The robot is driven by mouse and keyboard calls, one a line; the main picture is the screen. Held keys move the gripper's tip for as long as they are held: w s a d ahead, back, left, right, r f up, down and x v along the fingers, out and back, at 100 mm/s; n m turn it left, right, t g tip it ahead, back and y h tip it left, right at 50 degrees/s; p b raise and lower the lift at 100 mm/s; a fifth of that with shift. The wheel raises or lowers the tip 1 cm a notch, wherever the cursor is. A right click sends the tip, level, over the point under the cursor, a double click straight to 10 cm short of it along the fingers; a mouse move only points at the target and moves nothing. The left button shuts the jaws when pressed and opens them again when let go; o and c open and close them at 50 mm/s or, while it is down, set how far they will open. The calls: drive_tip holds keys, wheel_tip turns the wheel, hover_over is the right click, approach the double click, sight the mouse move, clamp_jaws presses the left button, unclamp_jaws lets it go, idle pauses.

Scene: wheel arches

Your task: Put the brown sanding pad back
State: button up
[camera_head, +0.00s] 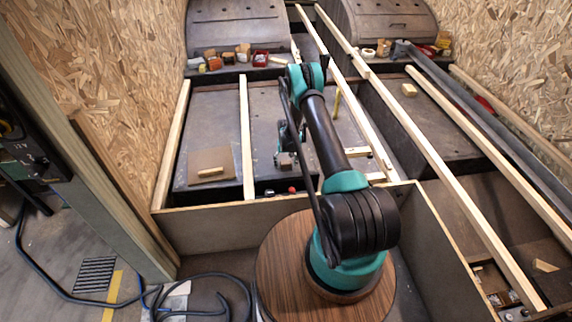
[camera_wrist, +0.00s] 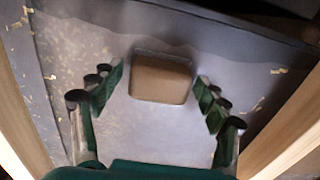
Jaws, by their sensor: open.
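The brown sanding pad (camera_wrist: 162,80) shows in the wrist view as a rounded block on a grey surface. My gripper (camera_wrist: 160,84) is open, with a green finger on each side of the pad and a visible gap at both sides. I cannot tell how far the fingertips are above the surface. In the head view my gripper (camera_head: 287,158) is low over the grey bay between two pale wooden slats. The pad is not clearly visible there, close to or behind my gripper and arm.
Pale slats (camera_head: 246,135) and (camera_head: 358,100) flank the bay. A brown square sheet (camera_head: 212,160) with a small wood block lies to the left. Small boxes and tins, including a red box (camera_head: 260,59), stand along the back ledge. A plywood wall (camera_head: 230,213) edges the bay's front.

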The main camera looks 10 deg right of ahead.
wheel_tip(320, 180, up, 12)
wheel_tip(320, 180, up, 15)
drive_tip(key=t, duration=0.1)
hover_over(286, 162)
drive_tip(key=s+d, duration=0.1)
drive_tip(key=s, duration=0.4)
drive_tip(key=s+d+r+t, duration=0.1)
drive_tip(key=s+d+r, duration=0.1)
drive_tip(key=s+r, duration=0.9)
drive_tip(key=s+r+t, duration=0.1)
drive_tip(key=s+r, duration=0.1)
drive_tip(key=s, duration=1)
drive_tip(key=s+d+r+t, duration=0.1)
drive_tip(key=s+r, duration=0.2)
drive_tip(key=s, duration=1)
drive_tip(key=shift+s, duration=0.25)
